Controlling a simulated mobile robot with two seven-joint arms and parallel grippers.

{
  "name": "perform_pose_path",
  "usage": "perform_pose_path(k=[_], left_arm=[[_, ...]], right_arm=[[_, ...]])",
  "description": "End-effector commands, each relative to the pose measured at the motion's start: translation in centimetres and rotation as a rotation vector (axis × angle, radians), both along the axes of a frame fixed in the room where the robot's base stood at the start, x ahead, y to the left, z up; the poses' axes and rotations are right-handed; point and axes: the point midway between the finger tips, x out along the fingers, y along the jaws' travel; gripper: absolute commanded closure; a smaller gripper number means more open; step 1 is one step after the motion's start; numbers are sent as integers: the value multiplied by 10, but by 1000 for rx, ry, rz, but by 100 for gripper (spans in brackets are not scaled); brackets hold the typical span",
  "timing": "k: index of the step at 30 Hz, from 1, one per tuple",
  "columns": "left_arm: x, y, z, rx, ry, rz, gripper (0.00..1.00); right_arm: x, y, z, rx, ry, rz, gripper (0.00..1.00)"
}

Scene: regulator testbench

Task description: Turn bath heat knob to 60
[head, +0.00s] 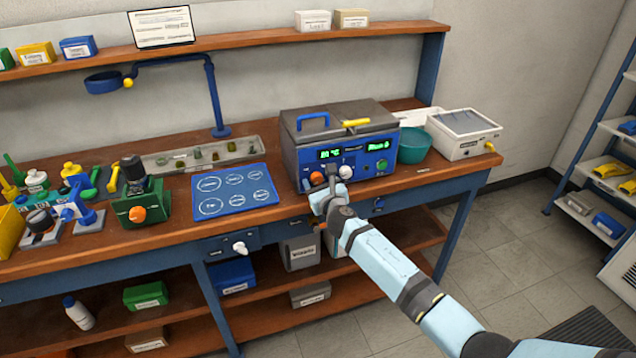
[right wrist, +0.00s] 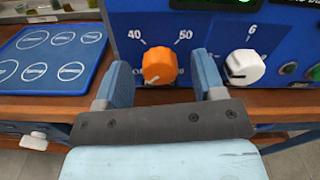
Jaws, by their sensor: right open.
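The bath (head: 345,140) is a grey box with a blue front panel at the back right of the bench. Its orange knob (right wrist: 159,67) has 40 printed at upper left and 50 at upper right; the head view shows it too (head: 317,178). A pale mark shows low on the knob's left side, above partly hidden lettering. No 60 is visible. My right gripper (right wrist: 160,76) is open, with one blue finger on each side of the orange knob and gaps between. In the head view the right gripper (head: 324,190) is at the panel's lower left. My left gripper is not in view.
A white knob (right wrist: 245,68) with a 6 above it is just right of my right finger. A blue mat (head: 235,192) lies left of the bath. A teal bowl (head: 413,145) and a white device (head: 462,134) stand to its right.

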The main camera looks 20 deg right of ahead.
Motion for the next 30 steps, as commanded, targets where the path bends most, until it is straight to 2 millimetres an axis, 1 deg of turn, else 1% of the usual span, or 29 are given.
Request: perform_pose_path(k=[1, 4, 12, 13, 14, 15, 17, 18, 19, 26, 30], left_arm=[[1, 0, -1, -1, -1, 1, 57], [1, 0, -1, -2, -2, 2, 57], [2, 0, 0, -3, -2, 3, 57], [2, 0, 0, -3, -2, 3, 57], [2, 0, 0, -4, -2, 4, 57], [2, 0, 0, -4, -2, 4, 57], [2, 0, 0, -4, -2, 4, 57], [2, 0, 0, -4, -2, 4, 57], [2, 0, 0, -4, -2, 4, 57], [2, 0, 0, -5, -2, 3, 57], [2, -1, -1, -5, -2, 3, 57]], right_arm=[[4, 0, -1, 0, 1, -1, 37], [9, 1, 0, 0, 0, 0, 37], [10, 1, 0, 0, 0, 1, 37], [10, 1, 0, 0, 0, 1, 41], [10, 1, 0, 0, 0, 1, 48], [10, 1, 0, 0, 0, 1, 57], [10, 1, 0, 0, 0, 1, 71], [10, 1, 0, 0, 0, 1, 80], [10, 1, 0, 0, 0, 1, 86], [10, 1, 0, 12, 2, 1, 86], [10, 0, -1, 51, 3, 1, 86]])
